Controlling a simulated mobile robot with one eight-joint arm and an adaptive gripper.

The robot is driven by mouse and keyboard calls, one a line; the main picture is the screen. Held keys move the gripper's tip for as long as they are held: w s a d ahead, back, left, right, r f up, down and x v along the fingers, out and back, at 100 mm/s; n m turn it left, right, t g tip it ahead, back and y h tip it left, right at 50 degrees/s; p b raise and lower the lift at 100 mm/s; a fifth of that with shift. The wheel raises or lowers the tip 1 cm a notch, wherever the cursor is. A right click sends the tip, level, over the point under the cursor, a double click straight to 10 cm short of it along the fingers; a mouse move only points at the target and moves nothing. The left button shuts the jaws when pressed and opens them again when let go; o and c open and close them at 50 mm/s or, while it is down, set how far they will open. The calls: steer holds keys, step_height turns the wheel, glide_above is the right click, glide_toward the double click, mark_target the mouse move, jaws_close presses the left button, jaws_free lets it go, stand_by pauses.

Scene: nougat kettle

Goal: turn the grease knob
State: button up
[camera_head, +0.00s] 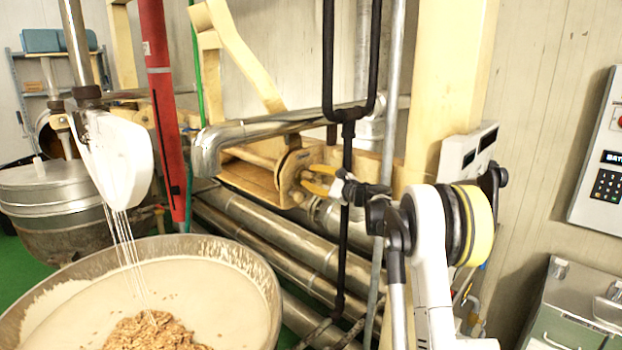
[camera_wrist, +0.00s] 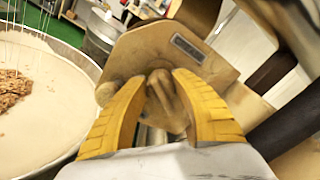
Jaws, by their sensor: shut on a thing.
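The grease knob (camera_wrist: 161,88) is a small tan, worn knob on a tan metal plate. In the wrist view it sits between the two yellow fingertips of my gripper (camera_wrist: 158,80), which are shut on it. In the head view my gripper (camera_head: 318,180) reaches in from the right to the tan bracket (camera_head: 291,172) below the shiny pipe. The knob itself is too small and covered to make out there. A dark label plate (camera_wrist: 188,48) is on the tan plate above the knob.
A large kettle (camera_head: 273,288) of pale mixture with nuts stands at lower left. A black vertical bar (camera_head: 347,240) passes close to my gripper. Shiny pipes (camera_head: 262,228) run below. A red post (camera_head: 160,100) stands left. A control box (camera_head: 606,160) is on the right wall.

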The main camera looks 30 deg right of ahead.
mark_target(314, 178)
stand_by(0.3)
steer(key=o, duration=1.2)
steer(key=v, duration=0.7)
steer(key=shift+s+d+r, duration=0.1)
steer(key=shift+s, duration=0.1)
